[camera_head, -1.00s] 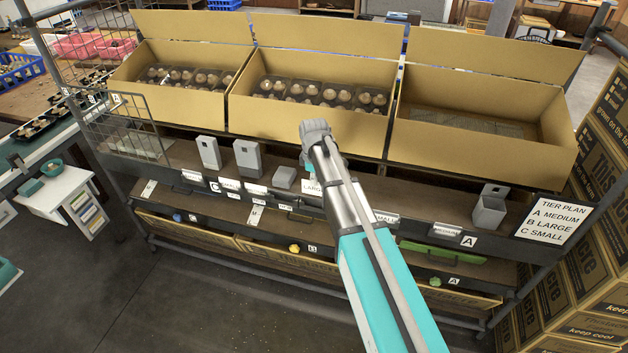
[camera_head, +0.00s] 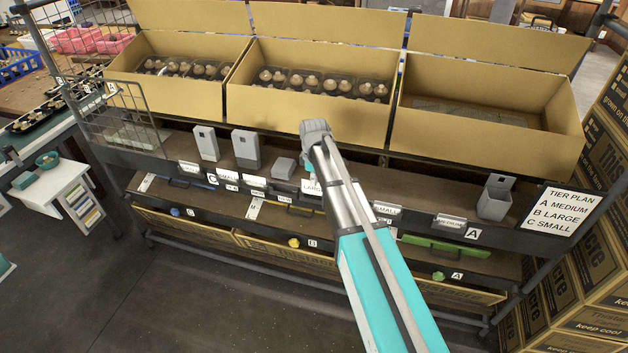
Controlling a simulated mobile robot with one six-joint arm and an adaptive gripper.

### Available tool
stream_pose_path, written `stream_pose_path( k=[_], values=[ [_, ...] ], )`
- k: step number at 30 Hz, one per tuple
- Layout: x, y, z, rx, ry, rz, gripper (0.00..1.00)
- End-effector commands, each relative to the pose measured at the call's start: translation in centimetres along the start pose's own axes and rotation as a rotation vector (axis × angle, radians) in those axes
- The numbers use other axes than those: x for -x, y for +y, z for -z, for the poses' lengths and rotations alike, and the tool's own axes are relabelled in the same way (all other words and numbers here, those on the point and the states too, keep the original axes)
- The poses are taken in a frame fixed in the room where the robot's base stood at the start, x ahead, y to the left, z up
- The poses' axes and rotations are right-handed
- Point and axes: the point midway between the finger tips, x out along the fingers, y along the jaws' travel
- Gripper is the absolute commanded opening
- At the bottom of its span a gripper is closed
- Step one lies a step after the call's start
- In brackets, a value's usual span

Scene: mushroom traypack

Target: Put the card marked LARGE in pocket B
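A white card reading LARGE (camera_head: 311,187) shows at the front edge of the shelf, left of my arm and partly covered by it. My gripper (camera_head: 309,171) is near the card, mostly hidden behind my wrist; I cannot tell whether its fingers are open or touch the card. Other cards read SMALL (camera_head: 387,209) and MEDIUM (camera_head: 450,221) to the right, and SMALL (camera_head: 228,177) to the left. Letter tags A (camera_head: 473,233) and C (camera_head: 212,179) sit along the front edge. Pocket B is not clearly visible there, perhaps behind my arm.
The tier plan sign (camera_head: 557,211) reads A MEDIUM, B LARGE, C SMALL. Grey holders (camera_head: 246,148) and a grey bin (camera_head: 494,203) stand on the shelf. A cardboard box with mushroom trays (camera_head: 300,116) stands above. Stacked cartons (camera_head: 590,270) are at right.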

Motion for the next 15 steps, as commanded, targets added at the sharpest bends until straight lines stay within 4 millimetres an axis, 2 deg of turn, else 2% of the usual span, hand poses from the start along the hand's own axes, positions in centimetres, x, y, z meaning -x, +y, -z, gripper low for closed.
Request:
stream_pose_path(
  k=[15],
  values=[
    [-2.2,0.0,0.0,0.000,0.000,0.000,0.00]
  ],
)
